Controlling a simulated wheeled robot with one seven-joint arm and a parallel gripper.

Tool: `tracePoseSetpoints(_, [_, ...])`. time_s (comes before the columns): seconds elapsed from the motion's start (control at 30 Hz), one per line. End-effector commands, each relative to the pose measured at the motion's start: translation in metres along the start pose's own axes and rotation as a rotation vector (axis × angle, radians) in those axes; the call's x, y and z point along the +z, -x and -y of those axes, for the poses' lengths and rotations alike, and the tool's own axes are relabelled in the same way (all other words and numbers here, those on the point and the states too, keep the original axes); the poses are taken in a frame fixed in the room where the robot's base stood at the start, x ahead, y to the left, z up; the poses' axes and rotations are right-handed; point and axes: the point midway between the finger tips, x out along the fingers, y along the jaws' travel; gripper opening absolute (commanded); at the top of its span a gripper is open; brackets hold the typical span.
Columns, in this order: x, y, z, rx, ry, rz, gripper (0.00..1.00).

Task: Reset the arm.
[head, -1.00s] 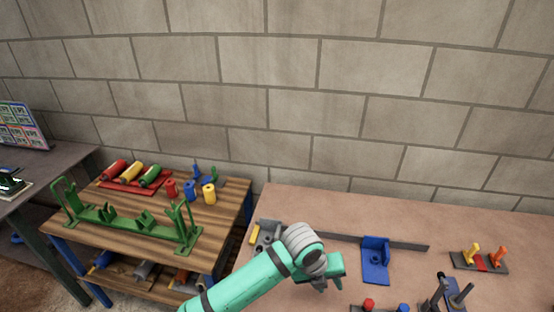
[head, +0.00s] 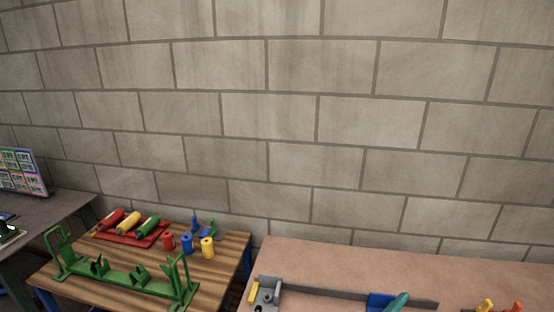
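In the head view now, only a small teal piece of my arm (head: 398,302) shows at the bottom edge, in front of the blue bracket (head: 380,299) on the brown table. My gripper is out of the frame, so its fingers and anything in them are hidden.
The brown table (head: 330,258) carries a grey bar, a grey fixture (head: 265,293) with a yellow part, and yellow and orange pegs (head: 486,305). Left stands a wooden bench (head: 222,268) with a green frame (head: 125,279), coloured rollers on a red tray, and small cylinders. A block wall closes the back.

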Motion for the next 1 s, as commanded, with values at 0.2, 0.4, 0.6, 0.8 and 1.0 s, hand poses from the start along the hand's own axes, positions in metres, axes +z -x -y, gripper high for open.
tracePoseSetpoints(0.2, [0.025, 0.032, -0.011, -0.183, 0.296, 0.067, 0.33])
tracePoseSetpoints(0.4, [0.055, 0.076, -0.034, -0.332, 0.521, 0.145, 0.33])
tracePoseSetpoints(0.6, [0.082, 0.132, -0.069, -0.464, 0.698, 0.233, 0.33])
tracePoseSetpoints(0.8, [0.105, 0.203, -0.104, -0.587, 0.819, 0.329, 0.33])
tracePoseSetpoints(1.0, [0.114, 0.28, -0.137, -0.681, 0.882, 0.416, 0.33])
